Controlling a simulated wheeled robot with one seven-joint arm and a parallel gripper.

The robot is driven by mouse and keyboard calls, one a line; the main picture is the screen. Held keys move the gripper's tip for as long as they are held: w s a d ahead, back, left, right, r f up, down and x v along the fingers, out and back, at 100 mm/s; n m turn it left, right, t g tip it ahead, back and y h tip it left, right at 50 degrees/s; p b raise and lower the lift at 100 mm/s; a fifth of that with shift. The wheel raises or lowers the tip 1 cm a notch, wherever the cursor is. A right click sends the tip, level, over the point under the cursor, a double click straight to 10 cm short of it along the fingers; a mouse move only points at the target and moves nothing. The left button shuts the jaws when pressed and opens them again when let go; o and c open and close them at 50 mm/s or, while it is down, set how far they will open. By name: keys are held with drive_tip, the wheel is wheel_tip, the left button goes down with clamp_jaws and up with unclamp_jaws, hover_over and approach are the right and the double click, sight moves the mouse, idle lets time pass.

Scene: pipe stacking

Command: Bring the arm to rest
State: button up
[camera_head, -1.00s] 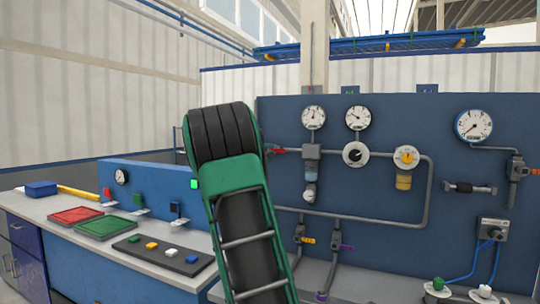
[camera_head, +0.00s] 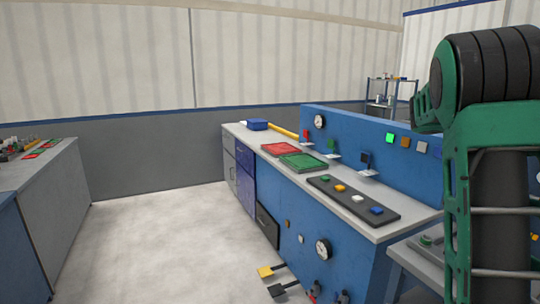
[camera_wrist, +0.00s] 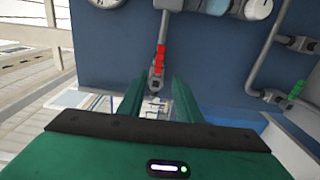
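My green arm (camera_head: 462,180) is raised, its black-ringed joint at the upper right of the head view. Its end is out of that view. In the wrist view my gripper (camera_wrist: 158,98) is open. Its two green fingers stand apart, with nothing held between them. Beyond them a blue panel (camera_wrist: 205,65) carries a grey pipe with a red handle (camera_wrist: 161,58). I cannot tell exactly how far the panel is from the fingertips.
In the head view a blue workbench (camera_head: 345,245) stands left of my arm, with a red tray (camera_head: 281,149), a green tray (camera_head: 303,161) and a black strip of coloured buttons (camera_head: 335,191). Another bench (camera_head: 50,205) is at far left. Clear floor (camera_head: 160,245) lies between them.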

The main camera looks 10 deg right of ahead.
drive_tip(key=s+a+f+m+y, duration=0.3)
drive_tip(key=s+a+f+y, duration=0.3)
drive_tip(key=f, duration=0.4)
drive_tip(key=s+a+f+m+y, duration=0.2)
drive_tip(key=s+a+f+y, duration=0.15)
drive_tip(key=a+f, duration=0.45)
drive_tip(key=s+a+f+m+g+y, duration=0.2)
drive_tip(key=s+a+f+y, duration=0.2)
drive_tip(key=s+a+f, duration=0.3)
drive_tip(key=s+a+f+m+g+y, duration=0.2)
drive_tip(key=s+a+f+y, duration=0.2)
drive_tip(key=s+a, duration=1)
drive_tip(key=a+f, duration=0.3)
drive_tip(key=a, duration=0.4)
drive_tip(key=shift+s+a+f, duration=0.15)
drive_tip(key=shift+s+a, duration=0.05)
drive_tip(key=shift+s, duration=0.2)
